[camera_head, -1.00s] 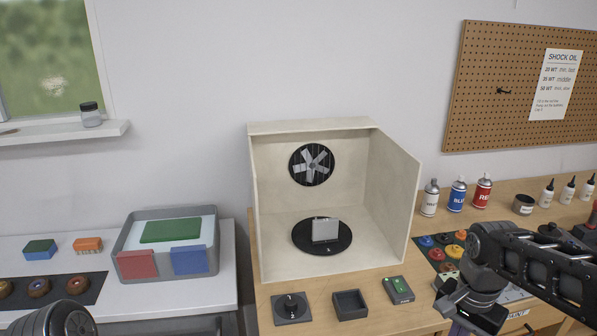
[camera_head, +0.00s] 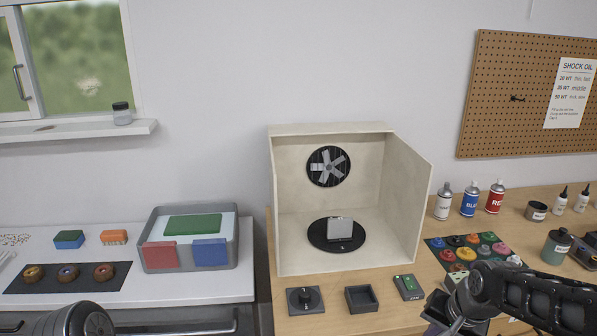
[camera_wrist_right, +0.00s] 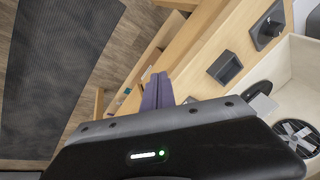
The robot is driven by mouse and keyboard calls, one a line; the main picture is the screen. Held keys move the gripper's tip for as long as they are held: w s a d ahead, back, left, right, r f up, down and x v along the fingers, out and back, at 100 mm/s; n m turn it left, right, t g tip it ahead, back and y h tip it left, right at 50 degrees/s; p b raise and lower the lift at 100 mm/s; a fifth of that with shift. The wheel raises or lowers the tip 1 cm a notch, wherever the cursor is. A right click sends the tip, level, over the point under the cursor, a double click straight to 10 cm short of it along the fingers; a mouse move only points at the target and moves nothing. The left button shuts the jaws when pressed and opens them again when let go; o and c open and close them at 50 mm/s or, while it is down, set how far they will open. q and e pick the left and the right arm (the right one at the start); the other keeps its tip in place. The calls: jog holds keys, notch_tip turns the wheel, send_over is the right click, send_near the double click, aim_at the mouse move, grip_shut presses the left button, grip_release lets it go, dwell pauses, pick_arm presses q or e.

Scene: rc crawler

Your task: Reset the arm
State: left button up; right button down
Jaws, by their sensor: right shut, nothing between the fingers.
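My right arm comes in from the right edge in the head view. Its gripper (camera_head: 438,314) is low, over the front of the wooden bench, right of the small green-lit box. In the right wrist view its purple fingers (camera_wrist_right: 157,92) are together with nothing between them, beside the bench edge. Of my left arm only a dark rounded link shows at the bottom left of the head view; its gripper is out of the picture.
An open booth (camera_head: 427,200) with a fan and turntable stands on the bench. A dark knob box (camera_head: 305,300), a square cup (camera_head: 361,299) and a green-lit box (camera_head: 408,287) line its front. Spray cans (camera_head: 469,199) and paint pots (camera_head: 467,254) are at right. A grey tray (camera_head: 236,235) is left.

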jog(key=a+f+n+y, duration=0.1)
jog(key=a+f+n, duration=0.1)
jog(key=a+f, duration=0.55)
jog(key=a+f+n+y, duration=0.15)
jog(key=a+f, duration=0.35)
jog(key=f, duration=0.5)
jog(key=s+a+f+g, duration=0.1)
jog(key=s+a+f, duration=0.2)
jog(key=s+f, duration=0.2)
jog(key=s+a+f+n+g, duration=0.1)
jog(key=s+a+f, duration=0.2)
jog(key=s, duration=0.6)
jog(key=s+a+f+g, duration=0.1)
jog(key=s+a+f, duration=0.2)
jog(key=s+f, duration=0.4)
jog(key=shift+s+a+g, duration=0.2)
jog(key=shift+a+g, duration=0.2)
